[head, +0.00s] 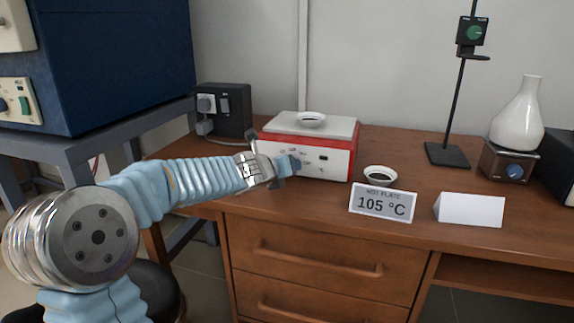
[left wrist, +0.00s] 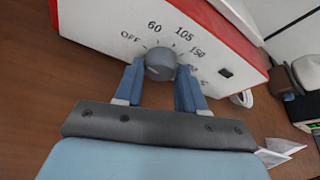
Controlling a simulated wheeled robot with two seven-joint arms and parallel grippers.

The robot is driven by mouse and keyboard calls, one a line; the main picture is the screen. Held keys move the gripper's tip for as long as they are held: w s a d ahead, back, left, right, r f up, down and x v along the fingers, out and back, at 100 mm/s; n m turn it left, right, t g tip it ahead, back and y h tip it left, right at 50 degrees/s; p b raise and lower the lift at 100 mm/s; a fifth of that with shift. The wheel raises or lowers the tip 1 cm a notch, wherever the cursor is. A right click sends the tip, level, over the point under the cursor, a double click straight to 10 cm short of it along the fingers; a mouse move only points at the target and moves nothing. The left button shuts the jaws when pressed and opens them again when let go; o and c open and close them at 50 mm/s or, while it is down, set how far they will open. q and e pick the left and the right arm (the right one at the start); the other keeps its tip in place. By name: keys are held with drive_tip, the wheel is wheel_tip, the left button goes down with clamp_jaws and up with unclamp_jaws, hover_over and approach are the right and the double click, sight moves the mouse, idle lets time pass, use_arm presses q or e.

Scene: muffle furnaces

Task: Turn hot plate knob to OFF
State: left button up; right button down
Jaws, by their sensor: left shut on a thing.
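The hot plate (head: 330,165) is a white and red box on the desk, with a small dish (head: 311,120) on its top plate. Its round grey knob (left wrist: 160,63) shows in the left wrist view, with OFF, 60, 105 and 150 printed around it. My left gripper (head: 289,165) reaches the front panel from the left. In the left wrist view the blue fingers of the left gripper (left wrist: 160,82) are on both sides of the knob, shut on it. I cannot tell which mark the knob points to. My right gripper is not in view.
A sign (head: 383,203) reading "HOT PLATE 105 °C" stands at the desk's front, beside a blank white card (head: 470,209) and a small dark-filled dish (head: 380,177). A flask (head: 519,115) on another heater and a stand (head: 447,154) are at the right. A blue furnace (head: 115,60) is at the left.

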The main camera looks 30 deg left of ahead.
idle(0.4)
use_arm(q)
drive_tip(key=o, duration=0.8)
drive_tip(key=p+v, duration=0.4)
drive_tip(key=v, duration=0.9)
drive_tip(key=shift+a+r+p, duration=0.1)
drive_tip(key=shift+a+p, duration=0.05)
drive_tip(key=shift+p, duration=0.2)
drive_tip(key=shift+s, duration=0.45)
